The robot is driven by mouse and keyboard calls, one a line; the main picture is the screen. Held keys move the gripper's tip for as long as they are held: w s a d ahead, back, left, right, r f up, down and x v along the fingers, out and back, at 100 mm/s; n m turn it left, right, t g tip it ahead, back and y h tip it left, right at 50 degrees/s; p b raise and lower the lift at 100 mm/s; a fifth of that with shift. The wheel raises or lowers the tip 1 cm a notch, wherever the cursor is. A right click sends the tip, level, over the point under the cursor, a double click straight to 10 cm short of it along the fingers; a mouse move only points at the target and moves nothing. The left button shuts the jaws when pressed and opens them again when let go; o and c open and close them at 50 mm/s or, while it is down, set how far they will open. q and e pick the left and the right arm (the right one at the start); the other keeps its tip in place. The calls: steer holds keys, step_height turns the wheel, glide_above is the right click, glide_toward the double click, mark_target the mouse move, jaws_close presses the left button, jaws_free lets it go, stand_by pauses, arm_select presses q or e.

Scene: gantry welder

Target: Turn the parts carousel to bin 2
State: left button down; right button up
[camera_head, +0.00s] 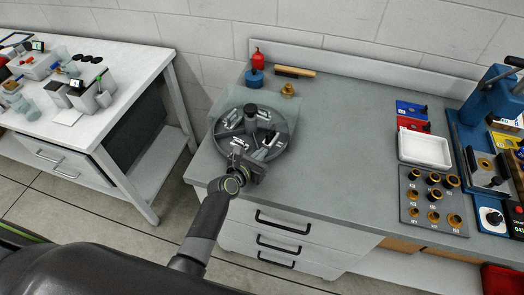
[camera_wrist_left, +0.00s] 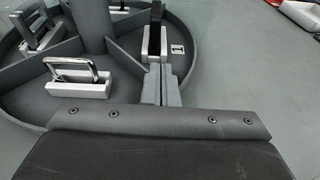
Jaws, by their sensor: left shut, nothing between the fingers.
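The parts carousel (camera_head: 277,121) is a round, dark grey divided tray with a central post and black knob (camera_head: 251,109), near the left end of the grey bench. In the left wrist view, the carousel (camera_wrist_left: 78,110) shows dividers and compartments holding chrome handles on pale blocks (camera_wrist_left: 80,78) and a black-and-silver part (camera_wrist_left: 154,35). A small label (camera_wrist_left: 178,49) lies beside that part; I cannot read it. My left gripper (camera_head: 264,161) is at the carousel's near side, and its fingers (camera_wrist_left: 165,82) are shut and empty by a divider's outer end. I cannot tell whether they touch it. My right gripper is out of view.
A red-and-blue bottle (camera_head: 257,72), a wooden-handled brush (camera_head: 295,72) and a brass piece (camera_head: 288,89) stand behind the carousel. A white tray (camera_head: 425,150), a socket board (camera_head: 408,205) and a blue press (camera_head: 490,100) are at right. The bench middle is clear.

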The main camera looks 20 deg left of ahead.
mark_target(270, 153)
arm_select(q)
steer(key=shift+w+d, duration=0.15)
steer(key=shift+w, duration=0.35)
steer(key=shift+w+d+r+p, duration=0.15)
steer(key=shift+w+d+p, duration=0.4)
steer(key=shift+d+p, duration=0.15)
steer(key=shift+w+d, duration=0.4)
steer(key=shift+f, duration=0.2)
